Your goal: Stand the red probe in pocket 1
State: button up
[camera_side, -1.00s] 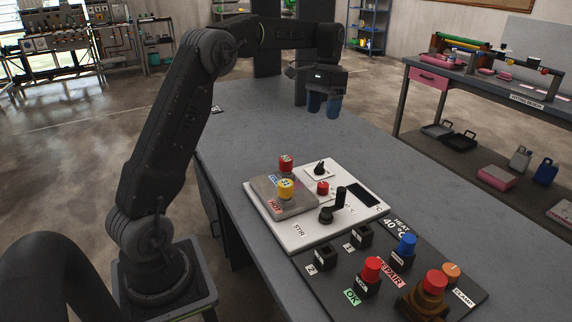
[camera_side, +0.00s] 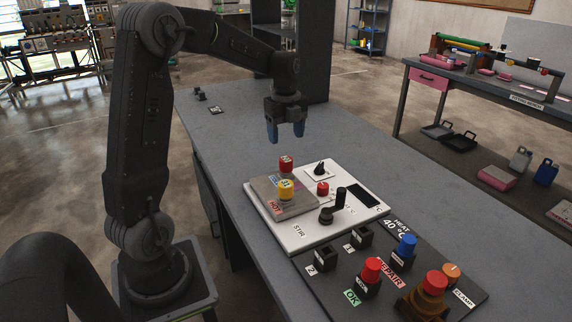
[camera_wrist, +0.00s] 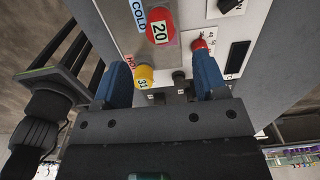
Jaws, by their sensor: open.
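The red probe (camera_side: 286,163), a red-capped piece marked 20 in the wrist view (camera_wrist: 160,26), stands at the back of the grey block on the white panel, by the COLD label. The yellow probe (camera_side: 286,189) stands in front of it by HOT; it also shows in the wrist view (camera_wrist: 144,77). My gripper (camera_side: 286,132) is open, empty and pointing down, above the red probe in the side view. In the wrist view its blue fingers (camera_wrist: 160,62) are spread wide. Pocket 1 (camera_side: 361,237) and pocket 2 (camera_side: 324,257) are black holders that look empty.
The white panel (camera_side: 300,241) carries a black crank (camera_side: 334,207), a small red knob (camera_side: 323,188) and a dark display. Right of the pockets stand a blue-capped piece (camera_side: 406,246), a red-capped piece (camera_side: 371,269) and a red-topped brown unit (camera_side: 434,286). The table behind is mostly clear.

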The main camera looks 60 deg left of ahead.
aim_at(286, 159)
jog(key=shift+f, duration=4.7)
jog(key=shift+c, duration=0.3)
grip_shut()
